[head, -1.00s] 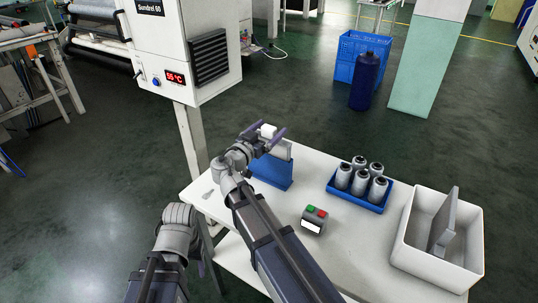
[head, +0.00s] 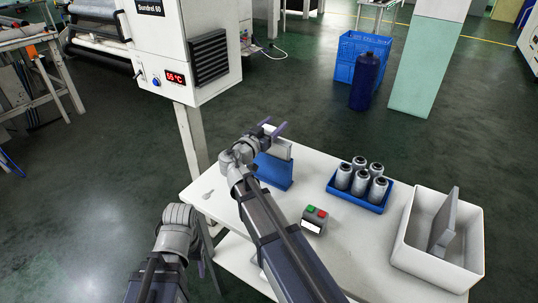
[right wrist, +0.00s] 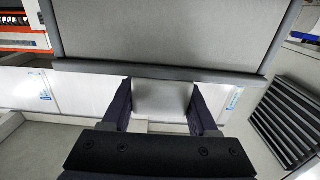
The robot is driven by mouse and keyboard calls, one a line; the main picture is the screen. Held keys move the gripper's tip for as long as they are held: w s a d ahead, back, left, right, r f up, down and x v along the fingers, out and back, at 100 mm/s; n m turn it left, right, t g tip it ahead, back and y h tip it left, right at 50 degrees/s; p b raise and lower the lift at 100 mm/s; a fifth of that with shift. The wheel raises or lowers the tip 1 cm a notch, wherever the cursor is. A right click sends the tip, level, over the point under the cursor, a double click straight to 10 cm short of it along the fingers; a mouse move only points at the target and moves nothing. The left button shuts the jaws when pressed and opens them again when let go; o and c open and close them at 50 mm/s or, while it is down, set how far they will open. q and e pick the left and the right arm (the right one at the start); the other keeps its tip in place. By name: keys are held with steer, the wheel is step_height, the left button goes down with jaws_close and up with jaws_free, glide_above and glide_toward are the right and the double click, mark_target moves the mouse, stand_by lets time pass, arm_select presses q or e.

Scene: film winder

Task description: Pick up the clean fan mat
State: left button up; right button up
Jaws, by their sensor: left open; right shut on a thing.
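In the right wrist view a large grey panel with a dark edge bar (right wrist: 165,35) fills the top, and a pale tab of the same look (right wrist: 163,98) sits between my fingers. My right gripper (head: 273,130) is at the mat's top edge, shut on it; it also shows in the right wrist view (right wrist: 162,105). My left arm is low at the left of the head view; its fingers do not show.
A white bin (head: 415,255) holding a grey panel is at the right. The white machine (head: 170,45) with a black grille stands behind.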

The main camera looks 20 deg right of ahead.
jaws_close()
steer(key=shift+r, duration=0.15)
stand_by(0.4)
step_height(320, 180, up, 18)
steer(key=p, duration=1.8)
